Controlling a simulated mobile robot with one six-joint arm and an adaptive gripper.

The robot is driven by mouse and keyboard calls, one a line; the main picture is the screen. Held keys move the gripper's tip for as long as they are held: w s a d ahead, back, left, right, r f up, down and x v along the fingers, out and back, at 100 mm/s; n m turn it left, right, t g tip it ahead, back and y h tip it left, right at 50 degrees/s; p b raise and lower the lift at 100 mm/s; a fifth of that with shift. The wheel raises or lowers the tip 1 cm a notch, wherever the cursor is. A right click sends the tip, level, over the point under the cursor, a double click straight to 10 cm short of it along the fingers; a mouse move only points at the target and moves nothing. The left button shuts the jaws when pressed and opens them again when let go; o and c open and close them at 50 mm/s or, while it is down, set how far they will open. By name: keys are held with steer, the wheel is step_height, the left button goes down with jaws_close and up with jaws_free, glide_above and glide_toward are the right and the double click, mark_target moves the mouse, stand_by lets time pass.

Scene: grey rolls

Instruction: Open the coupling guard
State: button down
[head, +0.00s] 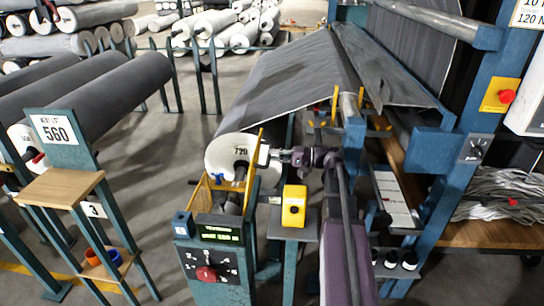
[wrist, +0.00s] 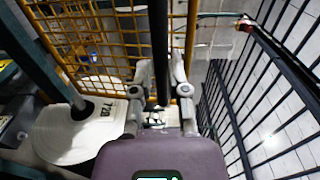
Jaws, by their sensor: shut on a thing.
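The coupling guard (head: 250,176) is a yellow mesh frame on the teal machine stand, in front of the white roll end marked 720. One mesh panel stands steeply, and grey coupling parts (head: 230,203) show beside it. My gripper (head: 268,157) reaches in from the right at the panel's upper edge. In the wrist view, the yellow mesh (wrist: 108,40) fills the upper left. There my gripper (wrist: 161,80) has its fingers on either side of a dark bar (wrist: 158,35) in front of the mesh, and is shut on it. How the bar joins the guard is hard to see.
A yellow box (head: 294,206) stands just right of the guard. A control panel (head: 208,268) with a red knob is below it. The fabric roll (head: 238,157) is close behind. A black-barred fence (wrist: 265,95) runs along the right of the wrist view.

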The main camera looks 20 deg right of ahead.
steer(key=c, duration=0.8)
jaws_free()
steer(key=shift+a+f, duration=0.25)
steer(key=shift+f, duration=0.2)
steer(key=shift+o, duration=0.7)
steer(key=shift+w, duration=0.1)
steer(key=shift+d, duration=0.1)
steer(key=v, duration=0.7)
steer(key=shift+d, duration=0.2)
steer(key=shift+r, duration=0.2)
